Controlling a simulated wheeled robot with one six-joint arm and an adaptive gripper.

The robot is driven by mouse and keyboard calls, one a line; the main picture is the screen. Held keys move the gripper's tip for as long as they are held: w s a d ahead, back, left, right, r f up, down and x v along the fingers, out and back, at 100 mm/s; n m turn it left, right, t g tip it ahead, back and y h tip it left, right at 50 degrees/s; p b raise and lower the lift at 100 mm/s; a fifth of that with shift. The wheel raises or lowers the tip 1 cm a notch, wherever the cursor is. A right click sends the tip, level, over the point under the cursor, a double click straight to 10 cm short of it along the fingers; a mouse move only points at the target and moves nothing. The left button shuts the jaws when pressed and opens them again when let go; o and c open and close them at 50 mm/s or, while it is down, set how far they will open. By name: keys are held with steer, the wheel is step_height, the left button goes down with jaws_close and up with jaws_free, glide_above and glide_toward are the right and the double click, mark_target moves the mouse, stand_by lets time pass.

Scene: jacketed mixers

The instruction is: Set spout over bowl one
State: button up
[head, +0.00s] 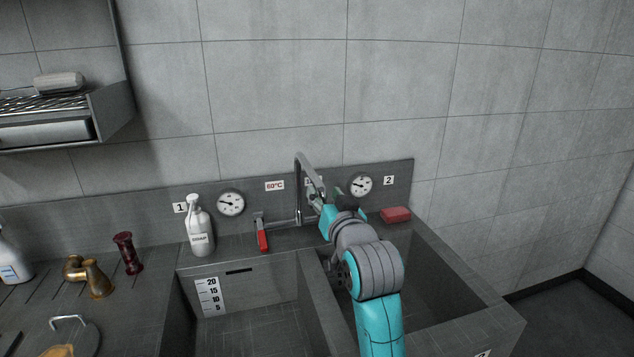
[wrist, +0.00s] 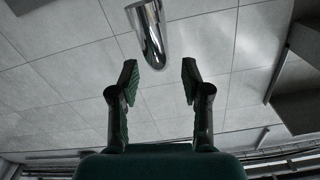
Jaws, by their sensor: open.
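The chrome spout (head: 298,185) rises behind the divider between the two basins and slopes down to the right, toward my gripper. Bowl one (head: 252,283) is the left basin, near the sign 1 (head: 180,207), with a level scale on its back wall. Bowl two (head: 425,285) is the right basin, near the sign 2 (head: 389,180). My gripper (wrist: 160,76) is open, and a rounded chrome piece of the spout (wrist: 149,38) shows ahead, between and beyond the fingertips, apart from both. In the head view my arm partly hides the gripper and the spout's end.
A red-handled lever (head: 262,238) and a soap bottle (head: 199,228) stand left of the spout. A red sponge (head: 396,214) lies on the right back ledge. Two round gauges (head: 231,203) (head: 360,186) sit on the back panel. Brass pieces (head: 97,279) stand on the left counter.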

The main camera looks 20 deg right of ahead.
mark_target(316, 182)
steer(key=w, duration=0.7)
jaws_close()
